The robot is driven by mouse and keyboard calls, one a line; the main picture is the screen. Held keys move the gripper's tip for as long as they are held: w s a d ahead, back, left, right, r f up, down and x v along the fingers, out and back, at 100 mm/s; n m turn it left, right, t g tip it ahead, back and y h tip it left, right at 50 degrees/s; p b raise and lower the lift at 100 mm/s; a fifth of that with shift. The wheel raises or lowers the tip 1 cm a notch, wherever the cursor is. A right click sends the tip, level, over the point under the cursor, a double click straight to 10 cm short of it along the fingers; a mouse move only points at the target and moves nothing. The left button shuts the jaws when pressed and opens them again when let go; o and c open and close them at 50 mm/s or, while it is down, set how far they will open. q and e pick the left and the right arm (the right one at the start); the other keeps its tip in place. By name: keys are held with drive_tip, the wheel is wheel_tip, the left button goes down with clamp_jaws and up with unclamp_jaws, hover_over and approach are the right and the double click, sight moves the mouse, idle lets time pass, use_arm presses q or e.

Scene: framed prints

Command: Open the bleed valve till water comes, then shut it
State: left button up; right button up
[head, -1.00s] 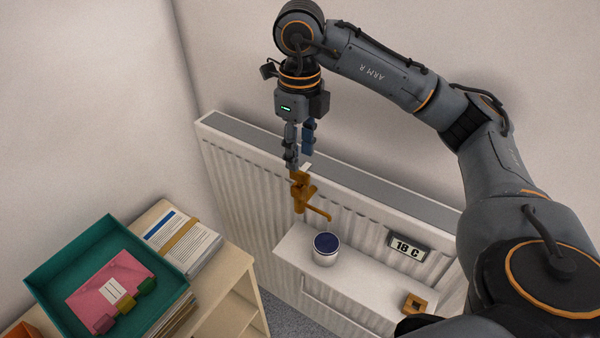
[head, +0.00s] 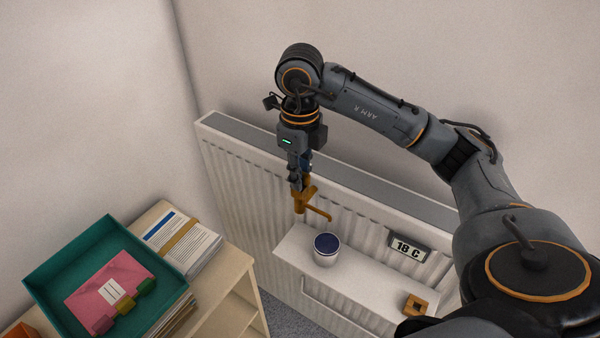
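The brass bleed valve (head: 304,201) is on the front of the white radiator (head: 237,169), with a spout pointing down to the right. My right gripper (head: 298,182) points down from above, its fingertips at the top of the valve and hiding its upper part. I cannot tell whether the fingers are closed on the valve. A white cup with a dark blue top or inside (head: 326,250) stands on the white shelf (head: 290,247) below the spout. No water shows at the spout. My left gripper is out of view.
A display reading 18 C (head: 409,247) is on the radiator to the right. A small brass square piece (head: 415,305) lies on the shelf's right end. At left, a wooden cabinet (head: 238,263) holds a teal tray (head: 60,257) and bundled papers (head: 188,248).

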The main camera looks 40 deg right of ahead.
clamp_jaws()
drive_tip(key=shift+f+n+b, duration=0.1)
drive_tip(key=shift+n+b, duration=0.45)
drive_tip(key=shift+n, duration=0.05)
drive_tip(key=n+b, duration=0.1)
drive_tip(key=n, duration=0.3)
drive_tip(key=shift+b, duration=0.35)
drive_tip(key=n+b, duration=0.1)
drive_tip(key=n, duration=0.4)
drive_tip(key=shift+n+b, duration=0.3)
drive_tip(key=shift+n, duration=1.2)
drive_tip(key=o, duration=0.7)
unclamp_jaws()
drive_tip(key=shift+c, duration=0.2)
